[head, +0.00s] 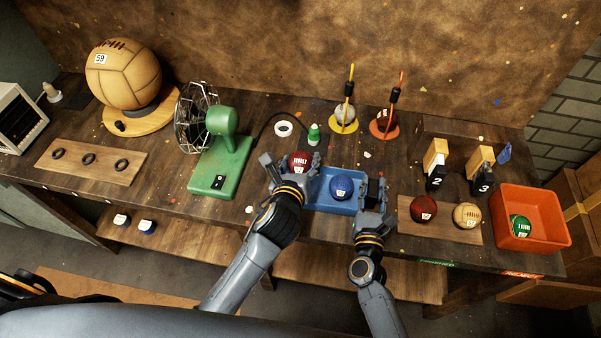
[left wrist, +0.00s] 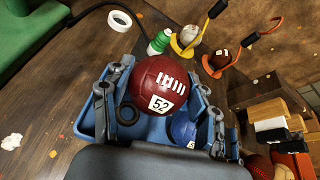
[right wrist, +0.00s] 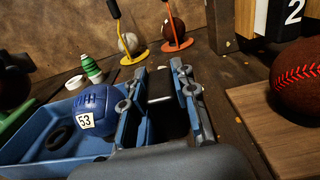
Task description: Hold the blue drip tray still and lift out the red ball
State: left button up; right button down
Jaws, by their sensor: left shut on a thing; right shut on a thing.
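The red ball (head: 301,161), marked 52 in the left wrist view (left wrist: 158,86), is between the fingers of my left gripper (head: 289,168), which is shut on it. It is above the left part of the blue drip tray (head: 335,206). A dark ring lies empty in the tray in the right wrist view (right wrist: 60,137). A blue ball (head: 341,187), marked 53 in the right wrist view (right wrist: 88,110), sits in the tray's right part. My right gripper (head: 371,186) is shut on the tray's right end wall. The fingers partly hide that wall.
A green fan (head: 221,150) stands close left of my left gripper. A green-capped bottle (head: 314,134) and two ball stands (head: 344,125) (head: 384,128) are behind the tray. A wooden board (head: 440,232) with two balls and an orange bin (head: 532,205) lie to the right.

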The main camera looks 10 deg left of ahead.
pick_arm(q)
jog(key=shift+r, duration=1.45)
pick_arm(e)
jog(key=c, duration=1)
grip_release()
jog(key=s, duration=1.2)
